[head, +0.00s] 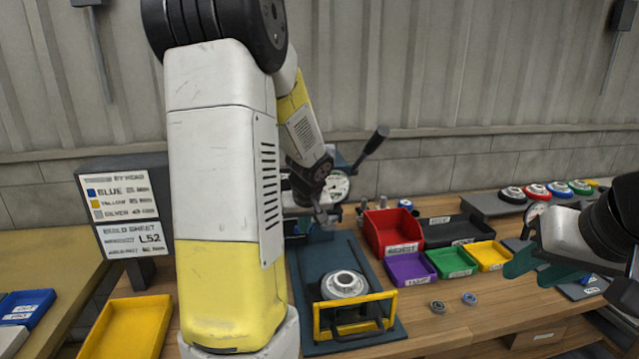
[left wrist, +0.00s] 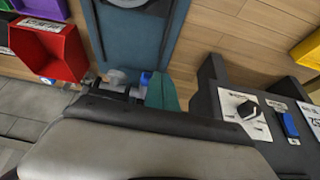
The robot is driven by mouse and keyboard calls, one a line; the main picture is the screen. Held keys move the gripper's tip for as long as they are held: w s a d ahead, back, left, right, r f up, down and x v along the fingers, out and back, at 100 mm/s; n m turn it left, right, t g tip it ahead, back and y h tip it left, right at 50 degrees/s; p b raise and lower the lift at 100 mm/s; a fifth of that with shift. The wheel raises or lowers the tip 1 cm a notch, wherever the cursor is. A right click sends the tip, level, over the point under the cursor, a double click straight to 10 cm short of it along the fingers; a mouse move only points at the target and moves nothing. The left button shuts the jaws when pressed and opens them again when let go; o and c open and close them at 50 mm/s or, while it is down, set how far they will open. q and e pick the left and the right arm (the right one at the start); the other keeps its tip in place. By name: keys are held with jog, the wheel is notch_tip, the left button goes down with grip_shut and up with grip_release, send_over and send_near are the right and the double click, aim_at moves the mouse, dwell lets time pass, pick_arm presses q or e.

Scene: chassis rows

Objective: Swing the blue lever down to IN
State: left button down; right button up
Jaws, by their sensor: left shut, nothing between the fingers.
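A small blue lever-like part (left wrist: 288,122) stands on a dark box with a white dial plate, at the right of the left wrist view. My left arm hides that box in the head view. Another small blue piece (left wrist: 145,78) shows right beside my left gripper's teal finger (left wrist: 162,93); I cannot tell which blue part is the lever. No IN mark is readable. My left gripper (head: 323,215) is shut and empty, near the far end of the blue-grey plate; its tips are partly hidden. My right gripper (head: 540,268) is open and empty over the table's right side.
The plate (head: 376,292) carries a round silver part (head: 344,284) and a yellow frame (head: 388,305). Red (head: 391,232), purple (head: 408,269), green and yellow bins stand to its right. A black-handled lever (head: 372,145) rises behind. A sign (head: 125,215) and yellow tray (head: 125,328) are left.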

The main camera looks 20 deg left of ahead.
pick_arm(q)
jog(key=shift+s+d+f, duration=0.15)
jog(key=shift+s+f, duration=0.05)
jog(key=shift+f, duration=0.65)
jog(key=shift+s+d+f, duration=0.1)
jog(key=shift+s+f, duration=0.1)
jog(key=shift+f, duration=0.65)
pick_arm(e)
jog(key=shift+s+d, duration=0.25)
jog(key=shift+s, duration=0.1)
